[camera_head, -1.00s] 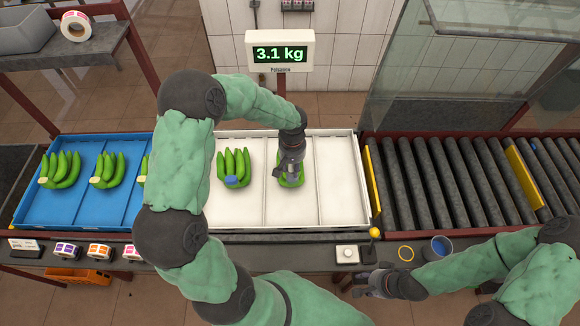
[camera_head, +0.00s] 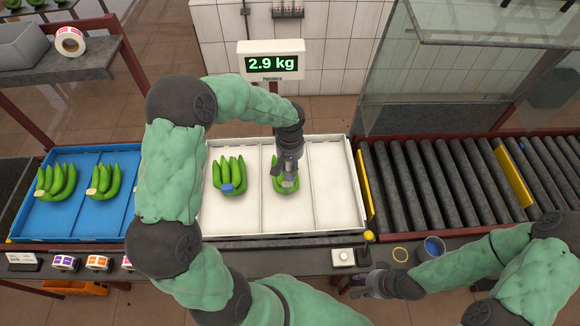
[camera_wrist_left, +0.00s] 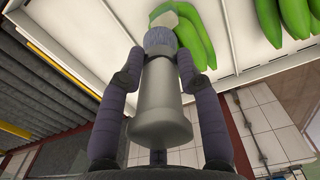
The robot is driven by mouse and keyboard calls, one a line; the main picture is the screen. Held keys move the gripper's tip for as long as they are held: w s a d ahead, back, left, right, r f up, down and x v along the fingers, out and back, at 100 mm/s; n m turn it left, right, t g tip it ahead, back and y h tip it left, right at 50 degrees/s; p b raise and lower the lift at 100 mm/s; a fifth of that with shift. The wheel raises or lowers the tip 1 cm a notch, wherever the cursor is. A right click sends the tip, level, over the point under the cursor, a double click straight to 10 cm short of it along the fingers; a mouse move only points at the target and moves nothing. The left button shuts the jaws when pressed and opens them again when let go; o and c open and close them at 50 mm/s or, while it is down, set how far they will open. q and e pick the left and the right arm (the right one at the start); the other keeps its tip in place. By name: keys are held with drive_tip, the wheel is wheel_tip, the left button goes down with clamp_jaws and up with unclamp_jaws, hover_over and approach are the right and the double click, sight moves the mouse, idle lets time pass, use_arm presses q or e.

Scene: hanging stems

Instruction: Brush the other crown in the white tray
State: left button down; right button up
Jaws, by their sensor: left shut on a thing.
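The white tray (camera_head: 335,190) stands mid-picture with two green banana hands in it. The left hand (camera_head: 228,172) has a blue crown (camera_head: 228,188). The other hand (camera_head: 278,184) lies in the middle compartment, partly hidden under my left gripper (camera_head: 289,172). In the left wrist view that gripper (camera_wrist_left: 160,85) is shut on a brush with a grey handle (camera_wrist_left: 158,105) and bluish bristles (camera_wrist_left: 160,40). The bristle tip meets or nearly meets the pale crown (camera_wrist_left: 164,17); contact is unclear. My right gripper (camera_head: 357,285) is empty near the front edge and looks open.
A blue tray (camera_head: 75,215) with banana hands is at left. The scale display (camera_head: 271,62) reads 2.9 kg. Rollers (camera_head: 440,185) lie at right.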

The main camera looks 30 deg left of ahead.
sight(286, 174)
use_arm(q)
drive_tip(key=shift+r+p, duration=1.1)
drive_tip(key=shift+r, duration=1.15)
drive_tip(key=shift+f, duration=0.1)
drive_tip(key=shift+s+a+f+b, duration=0.15)
drive_tip(key=shift+f+b, duration=1.5)
drive_tip(key=shift+f, duration=0.35)
drive_tip(key=shift+s+a+f+b, duration=0.15)
drive_tip(key=shift+f+b, duration=1.5)
drive_tip(key=shift+f, duration=0.3)
drive_tip(key=shift+f+b, duration=0.5)
drive_tip(key=shift+f, duration=0.05)
drive_tip(key=shift+s+a, duration=0.1)
drive_tip(key=shift+a, duration=0.05)
drive_tip(key=shift+s+a+r, duration=0.1)
drive_tip(key=shift+s+a, duration=0.15)
drive_tip(key=shift+a, duration=0.05)
drive_tip(key=shift+w+d, duration=0.1)
